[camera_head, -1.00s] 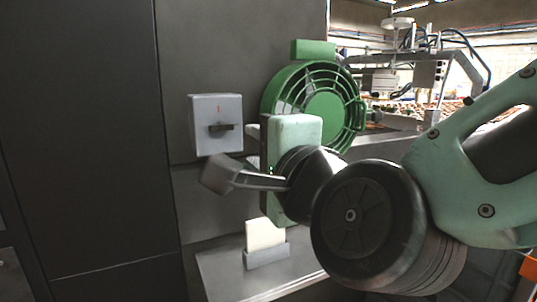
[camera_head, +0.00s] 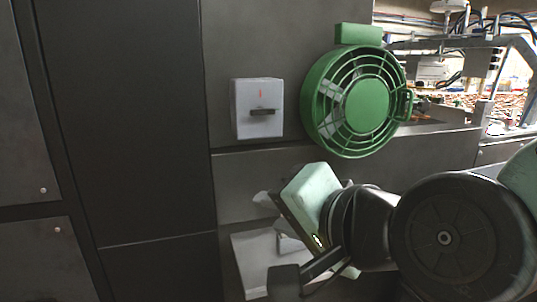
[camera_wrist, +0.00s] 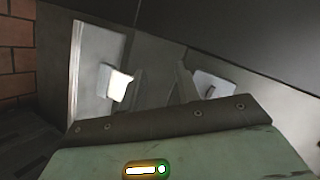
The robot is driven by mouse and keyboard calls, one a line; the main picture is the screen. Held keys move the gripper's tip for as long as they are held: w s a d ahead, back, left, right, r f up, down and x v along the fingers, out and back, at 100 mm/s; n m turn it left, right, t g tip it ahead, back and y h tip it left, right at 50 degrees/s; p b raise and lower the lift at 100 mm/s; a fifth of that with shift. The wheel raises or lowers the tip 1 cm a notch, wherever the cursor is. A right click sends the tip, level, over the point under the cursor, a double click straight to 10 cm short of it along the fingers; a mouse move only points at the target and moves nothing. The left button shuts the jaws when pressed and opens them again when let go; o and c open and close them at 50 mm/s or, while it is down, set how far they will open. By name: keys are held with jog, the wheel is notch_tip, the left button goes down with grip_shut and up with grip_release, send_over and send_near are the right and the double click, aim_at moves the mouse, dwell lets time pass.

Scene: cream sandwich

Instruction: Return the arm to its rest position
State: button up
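My gripper (camera_head: 272,240) is at the lower middle of the head view, tilted down to the left over a grey shelf. Its two dark fingers stand apart with nothing seen between them. In the wrist view the fingers (camera_wrist: 162,82) also stand apart and look empty. My green wrist housing (camera_head: 312,195) is behind them, and my arm runs off to the right edge. The gripper is below the grey switch box (camera_head: 257,108), clear of it. The box has a dark horizontal knob and a red mark.
A green caged fan (camera_head: 358,105) is mounted right of the switch box. The grey shelf (camera_head: 250,262) is partly hidden by my gripper. A white slab (camera_wrist: 117,84) shows in the wrist view. Dark cabinet panels (camera_head: 120,130) fill the left; machinery stands at the back right.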

jog(key=s+d+f+n+g+h, duration=0.7)
jog(key=s+d+f+n+g, duration=0.45)
jog(key=f+n, duration=0.3)
notch_tip(320, 180, up, 18)
jog(key=p, duration=1.8)
jog(key=shift+w+d+m, duration=0.3)
jog(key=shift+m, duration=0.05)
jog(key=shift+f, duration=0.1)
